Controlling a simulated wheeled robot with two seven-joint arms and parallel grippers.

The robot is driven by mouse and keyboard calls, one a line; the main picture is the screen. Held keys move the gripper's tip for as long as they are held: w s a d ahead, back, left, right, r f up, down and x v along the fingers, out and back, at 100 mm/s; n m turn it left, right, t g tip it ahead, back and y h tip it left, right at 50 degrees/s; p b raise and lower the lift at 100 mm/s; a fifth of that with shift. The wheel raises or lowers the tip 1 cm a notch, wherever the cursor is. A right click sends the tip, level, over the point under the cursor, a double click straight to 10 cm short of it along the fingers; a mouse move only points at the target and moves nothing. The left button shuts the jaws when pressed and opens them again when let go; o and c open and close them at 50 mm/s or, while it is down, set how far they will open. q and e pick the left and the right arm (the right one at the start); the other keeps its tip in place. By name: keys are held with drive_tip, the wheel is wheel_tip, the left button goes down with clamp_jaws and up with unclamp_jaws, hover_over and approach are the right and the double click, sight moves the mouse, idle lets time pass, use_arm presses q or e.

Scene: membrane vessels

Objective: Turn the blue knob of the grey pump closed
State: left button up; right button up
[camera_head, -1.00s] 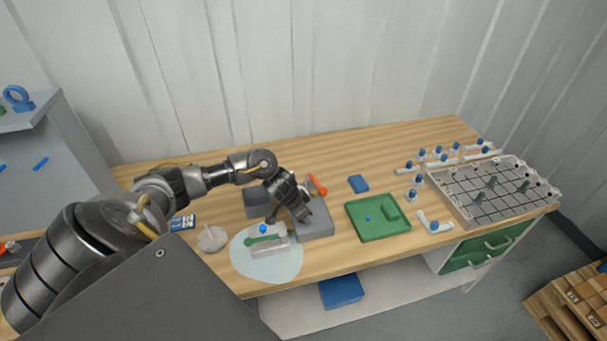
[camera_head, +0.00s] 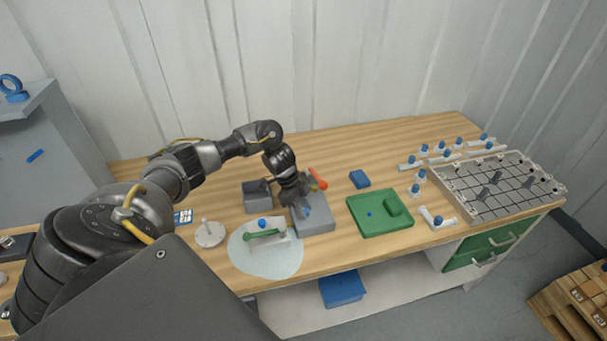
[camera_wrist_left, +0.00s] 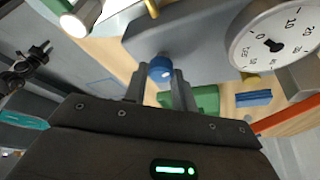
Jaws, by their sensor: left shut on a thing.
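The grey pump (camera_head: 318,222) is a grey block on the wooden bench, near the middle of the head view. Its blue knob (camera_head: 307,211) shows small at the tip of my left gripper (camera_head: 301,205), which reaches down over the pump. In the left wrist view, the blue knob (camera_wrist_left: 160,68) sits between the two dark fingers of my left gripper (camera_wrist_left: 159,80), which is shut on it. The knob's far side and its mounting are mostly hidden. My right gripper is in neither view.
An orange-red handle (camera_head: 318,179) rises behind the pump. A round gauge (camera_wrist_left: 272,42) is close by in the wrist view. A white block with a green lever (camera_head: 265,235) stands left of the pump on a pale mat (camera_head: 262,264). A green tray (camera_head: 380,226) lies to its right.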

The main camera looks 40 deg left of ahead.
use_arm(q)
drive_tip(key=shift+m+g+b, duration=0.4)
drive_tip(key=shift+m, duration=0.8)
drive_tip(key=shift+m+g, duration=0.3)
drive_tip(key=shift+m, duration=0.4)
drive_tip(key=o, duration=1)
drive_tip(key=v, duration=1)
drive_tip(key=shift+a+r, duration=0.2)
drive_tip(key=shift+r, duration=0.15)
drive_tip(key=shift+w+d, duration=0.1)
drive_tip(key=shift+w, duration=0.05)
